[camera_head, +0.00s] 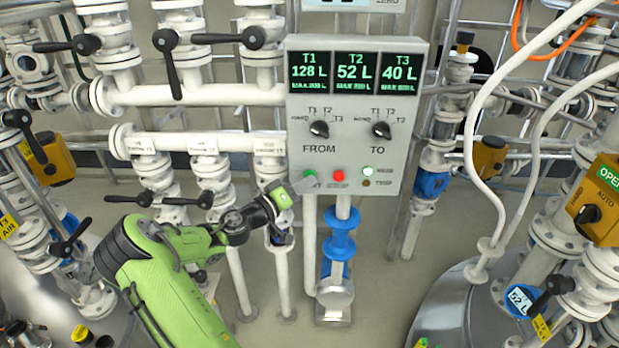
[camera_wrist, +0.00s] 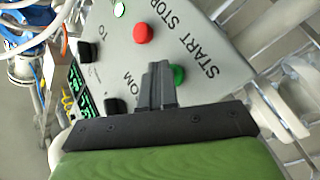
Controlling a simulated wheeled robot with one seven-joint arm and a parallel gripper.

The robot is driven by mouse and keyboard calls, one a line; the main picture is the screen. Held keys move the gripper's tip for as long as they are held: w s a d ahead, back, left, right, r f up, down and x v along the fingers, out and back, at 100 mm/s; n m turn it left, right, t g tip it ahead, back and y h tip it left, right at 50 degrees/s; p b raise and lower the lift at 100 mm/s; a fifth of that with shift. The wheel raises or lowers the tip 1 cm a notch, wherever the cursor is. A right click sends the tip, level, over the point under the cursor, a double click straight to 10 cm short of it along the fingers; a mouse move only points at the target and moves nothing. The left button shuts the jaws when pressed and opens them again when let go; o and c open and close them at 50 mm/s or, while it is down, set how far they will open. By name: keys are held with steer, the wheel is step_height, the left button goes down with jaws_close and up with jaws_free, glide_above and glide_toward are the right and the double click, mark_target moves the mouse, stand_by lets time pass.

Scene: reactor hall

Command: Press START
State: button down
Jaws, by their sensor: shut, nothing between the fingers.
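The green START button (camera_head: 310,174) is at the bottom left of the grey control box (camera_head: 408,100). My gripper (camera_head: 303,185) is shut and empty, just below and left of the button, covering part of the START label. In the wrist view the shut fingers (camera_wrist: 158,70) lie over the panel beside the green START button (camera_wrist: 179,73) and hide part of its edge. I cannot tell whether they touch the panel. The red STOP button (camera_head: 338,176) is to the right of START and also shows in the wrist view (camera_wrist: 143,33).
The box has a FROM knob (camera_head: 319,129), a TO knob (camera_head: 381,129), a small white button (camera_head: 367,170) and screens reading T1 128 L, T2 52 L, T3 40 L. White pipes (camera_head: 200,95) with black-handled valves crowd the left. A white hose (camera_head: 472,130) hangs at right.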

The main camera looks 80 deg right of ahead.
steer(key=shift+a, duration=0.1)
steer(key=shift+s+a+b, duration=0.15)
steer(key=shift+a+b, duration=0.25)
steer(key=shift+a, duration=0.35)
steer(key=shift+s+a+b, duration=0.2)
steer(key=shift+a+b, duration=0.1)
steer(key=shift+a, duration=0.5)
steer(key=shift+s+a+b, duration=0.2)
steer(key=shift+a+b, duration=0.15)
steer(key=shift+a, duration=0.5)
steer(key=shift+s+a+b, duration=0.2)
steer(key=shift+a+b, duration=0.1)
steer(key=shift+a, duration=0.5)
